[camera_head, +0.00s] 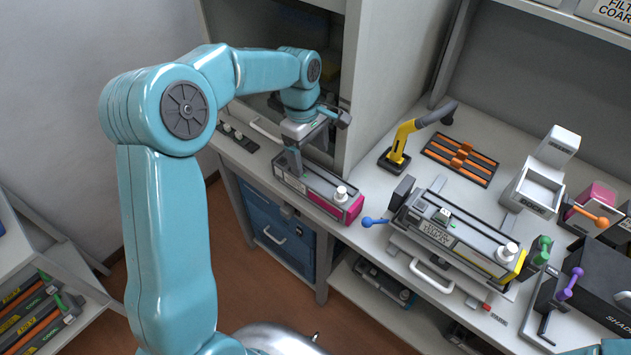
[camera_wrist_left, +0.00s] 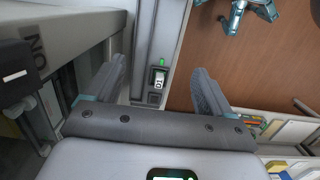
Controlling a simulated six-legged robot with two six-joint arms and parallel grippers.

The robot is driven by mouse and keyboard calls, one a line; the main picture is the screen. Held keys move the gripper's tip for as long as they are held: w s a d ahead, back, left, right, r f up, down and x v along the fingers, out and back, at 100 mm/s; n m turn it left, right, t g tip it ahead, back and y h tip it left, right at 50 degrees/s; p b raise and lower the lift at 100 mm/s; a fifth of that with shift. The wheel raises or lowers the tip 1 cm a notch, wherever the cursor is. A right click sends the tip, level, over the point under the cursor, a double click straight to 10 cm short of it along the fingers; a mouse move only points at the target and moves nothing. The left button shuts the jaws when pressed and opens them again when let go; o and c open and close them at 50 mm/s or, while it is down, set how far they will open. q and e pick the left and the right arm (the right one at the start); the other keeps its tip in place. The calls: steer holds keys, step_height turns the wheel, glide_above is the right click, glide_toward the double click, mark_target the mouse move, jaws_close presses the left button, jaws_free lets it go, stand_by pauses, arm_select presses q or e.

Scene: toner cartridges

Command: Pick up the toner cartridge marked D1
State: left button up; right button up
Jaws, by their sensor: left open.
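A grey toner cartridge with a magenta end (camera_head: 322,190) lies on the narrow bench section by the cabinet. My left gripper (camera_head: 293,160) is over its left part, pointing down. In the left wrist view the left gripper (camera_wrist_left: 160,68) is open, with its fingers apart on either side of a grey cartridge body (camera_wrist_left: 147,50). That body carries a green light and a small label (camera_wrist_left: 158,82) that seems to read D1, turned round. Whether the fingers touch it, I cannot tell. A second cartridge, with a yellow end (camera_head: 455,240), sits in a holder to the right. My right gripper is not in view.
A yellow and black arm-like tool (camera_head: 400,150), an orange-striped rack (camera_head: 461,160) and a white device (camera_head: 543,175) stand on the right bench. A blue drawer unit (camera_head: 270,225) is below.

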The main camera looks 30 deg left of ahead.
mark_target(315, 176)
arm_select(q)
steer(key=f, duration=0.3)
steer(key=w+d+f, duration=0.1)
steer(key=f, duration=0.1)
steer(key=shift+f, duration=0.3)
steer(key=shift+s+f+p, duration=0.3)
steer(key=shift+s+p, duration=0.05)
steer(key=shift+s, duration=0.15)
steer(key=f, duration=0.2)
steer(key=w+f+p, duration=0.1)
steer(key=f, duration=0.2)
steer(key=shift+d, duration=0.15)
steer(key=shift+s+f, duration=0.1)
steer(key=shift+s, duration=0.15)
steer(key=shift+w, duration=0.2)
steer(key=c, duration=1)
steer(key=shift+c, duration=1.3)
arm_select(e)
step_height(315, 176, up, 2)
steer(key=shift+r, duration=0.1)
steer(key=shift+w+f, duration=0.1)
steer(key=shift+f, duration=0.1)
